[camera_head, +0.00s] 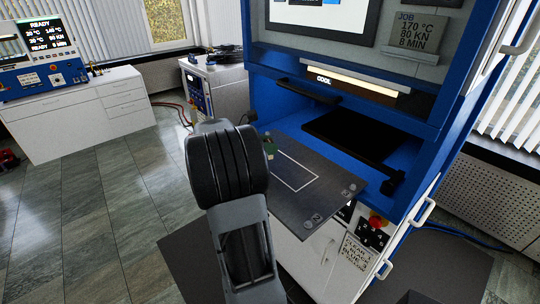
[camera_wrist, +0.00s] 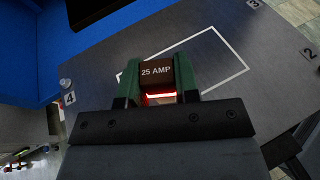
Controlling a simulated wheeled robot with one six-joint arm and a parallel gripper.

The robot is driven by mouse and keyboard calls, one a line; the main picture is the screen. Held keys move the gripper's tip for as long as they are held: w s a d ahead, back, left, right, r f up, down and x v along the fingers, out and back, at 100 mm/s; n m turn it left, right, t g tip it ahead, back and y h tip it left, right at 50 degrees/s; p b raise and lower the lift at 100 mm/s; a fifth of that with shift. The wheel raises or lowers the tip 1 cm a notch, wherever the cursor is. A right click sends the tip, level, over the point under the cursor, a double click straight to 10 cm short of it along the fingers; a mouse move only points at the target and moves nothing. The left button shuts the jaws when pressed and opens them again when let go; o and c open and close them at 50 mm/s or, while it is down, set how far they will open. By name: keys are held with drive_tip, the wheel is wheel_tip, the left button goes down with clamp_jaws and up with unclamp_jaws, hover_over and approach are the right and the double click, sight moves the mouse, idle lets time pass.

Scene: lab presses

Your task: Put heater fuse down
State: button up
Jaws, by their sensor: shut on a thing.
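The heater fuse is a dark brown block (camera_wrist: 156,73) marked "25 AMP", with a glowing red strip on its near side. In the wrist view my gripper (camera_wrist: 157,80) is shut on it, with one green finger on each side. The fuse is over the grey plate (camera_wrist: 95,60), at the white rectangle outline (camera_wrist: 225,40). I cannot tell whether it touches the plate. In the head view the plate (camera_head: 335,190) juts from the blue press, and my arm hides most of the gripper. A green part of my gripper (camera_head: 268,145) shows; the fuse is not clear there.
The plate has numbered corner marks, with a small clear post (camera_wrist: 65,87) by mark 4. The blue press (camera_head: 285,95) rises behind, with a dark slab (camera_head: 350,138) inside. A white cabinet (camera_head: 75,115) stands at the far left. Tiled floor (camera_head: 80,210) is open on the left.

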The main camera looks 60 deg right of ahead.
drive_tip(key=shift+s+f, duration=0.2)
drive_tip(key=shift+s+a+f+p, duration=0.1)
drive_tip(key=shift+f+p, duration=0.6)
drive_tip(key=shift+f, duration=1)
drive_tip(key=shift+f, duration=0.1)
drive_tip(key=shift+f, duration=0.1)
drive_tip(key=o, duration=0.9)
